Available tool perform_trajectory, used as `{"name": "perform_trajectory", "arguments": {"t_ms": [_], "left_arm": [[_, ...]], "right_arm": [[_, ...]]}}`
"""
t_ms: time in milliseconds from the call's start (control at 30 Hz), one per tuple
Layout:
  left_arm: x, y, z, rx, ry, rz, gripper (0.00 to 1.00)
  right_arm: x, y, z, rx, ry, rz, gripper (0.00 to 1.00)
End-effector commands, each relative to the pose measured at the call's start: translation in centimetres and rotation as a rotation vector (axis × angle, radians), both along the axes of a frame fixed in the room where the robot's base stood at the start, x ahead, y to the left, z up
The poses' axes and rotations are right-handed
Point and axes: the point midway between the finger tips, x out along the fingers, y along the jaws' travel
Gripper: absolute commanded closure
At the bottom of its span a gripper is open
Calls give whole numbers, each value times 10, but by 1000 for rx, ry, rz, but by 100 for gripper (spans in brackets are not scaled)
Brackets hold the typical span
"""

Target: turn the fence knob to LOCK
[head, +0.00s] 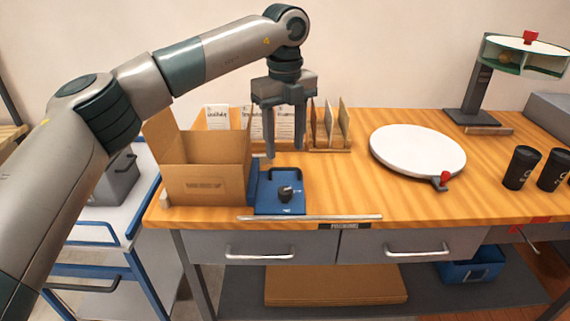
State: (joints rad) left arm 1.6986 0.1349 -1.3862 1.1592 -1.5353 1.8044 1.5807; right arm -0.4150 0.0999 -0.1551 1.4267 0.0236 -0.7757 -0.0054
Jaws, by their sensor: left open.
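The fence knob (285,192) is a small black knob on a blue plate (265,208) near the front left of the wooden table. The lettering beside it is too small to read, so I cannot tell its setting. My left gripper (284,155) points down above and slightly behind the knob, open, with nothing between its fingers. It is apart from the knob. My right gripper is not in view.
An open cardboard box (205,180) stands just left of the blue plate. Upright boards in a rack (330,125) stand behind. A white round turntable (415,148) and black cups (520,168) are to the right. A metal rail (310,218) runs along the front edge.

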Motion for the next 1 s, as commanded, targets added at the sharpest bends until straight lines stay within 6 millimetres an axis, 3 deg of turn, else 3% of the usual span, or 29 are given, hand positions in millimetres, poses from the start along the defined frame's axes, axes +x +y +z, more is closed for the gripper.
{"name": "perform_trajectory", "arguments": {"t_ms": [133,333,1000], "left_arm": [[0,0,25,0,-1,0,52],[0,0,45,0,-1,0,52],[0,0,49,0,0,0,52]], "right_arm": [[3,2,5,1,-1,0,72],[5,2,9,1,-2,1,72],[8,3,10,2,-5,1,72]]}}
